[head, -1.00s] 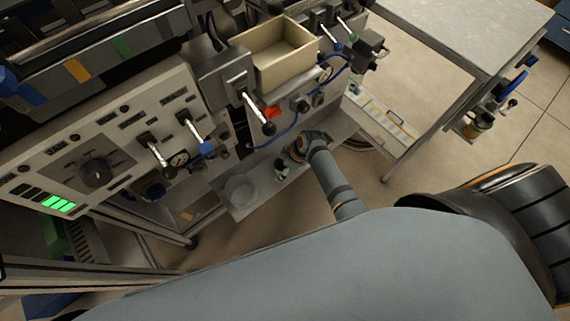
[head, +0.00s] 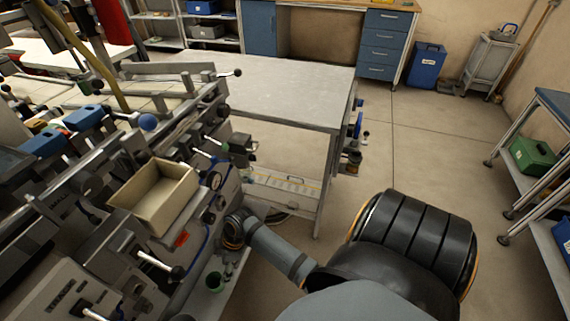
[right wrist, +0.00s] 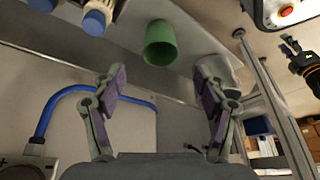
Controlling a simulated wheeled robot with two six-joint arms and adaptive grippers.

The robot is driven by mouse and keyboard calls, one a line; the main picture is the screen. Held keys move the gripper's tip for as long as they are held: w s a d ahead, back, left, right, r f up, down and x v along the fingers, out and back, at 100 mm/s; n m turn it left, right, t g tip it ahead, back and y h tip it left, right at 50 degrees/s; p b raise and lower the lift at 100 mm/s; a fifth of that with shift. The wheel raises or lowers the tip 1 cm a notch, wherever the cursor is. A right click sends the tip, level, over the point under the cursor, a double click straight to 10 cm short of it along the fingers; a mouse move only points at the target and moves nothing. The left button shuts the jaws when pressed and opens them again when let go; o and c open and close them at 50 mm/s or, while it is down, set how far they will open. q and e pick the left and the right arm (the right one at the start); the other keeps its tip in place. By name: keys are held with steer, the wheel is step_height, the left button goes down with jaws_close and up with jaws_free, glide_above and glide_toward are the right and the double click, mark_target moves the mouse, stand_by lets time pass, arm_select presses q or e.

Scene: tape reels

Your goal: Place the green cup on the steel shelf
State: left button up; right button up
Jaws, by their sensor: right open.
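The green cup (right wrist: 160,43) shows in the right wrist view, beyond my fingertips and between their lines, with its open mouth toward the camera. It also shows small in the head view (head: 214,281), low beside the machine front. My right gripper (right wrist: 160,88) is open and empty, its two purple-padded fingers apart and clear of the cup. In the head view my right gripper (head: 233,240) is at the end of my arm, close to the machine front. A pale grey metal ledge (head: 228,297) lies around the cup; I cannot tell if it is the steel shelf.
A beige open bin (head: 155,200) sits on the machine above the cup. Levers and knobs stick out nearby. A blue hose (right wrist: 62,103) runs along a panel in the wrist view. A grey table (head: 270,90) stands behind. Open floor (head: 420,140) lies to the right.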

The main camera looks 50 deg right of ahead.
steer(key=s+d+f+m+h, duration=0.1)
steer(key=s+d+f+m, duration=0.15)
steer(key=f, duration=0.45)
steer(key=s+d+f+m+h, duration=0.1)
steer(key=s+d+f+m, duration=0.15)
steer(key=f, duration=0.35)
steer(key=s+d+f+m+h, duration=0.1)
steer(key=s+d+f+m, duration=0.1)
steer(key=s+f, duration=0.6)
steer(key=s+d+f+m+g+h, duration=0.1)
steer(key=s+d+f+m, duration=0.2)
steer(key=s+f, duration=0.6)
steer(key=s+m, duration=0.1)
steer(key=s, duration=0.7)
steer(key=shift+s+d+f+h, duration=0.3)
steer(key=shift+s, duration=0.1)
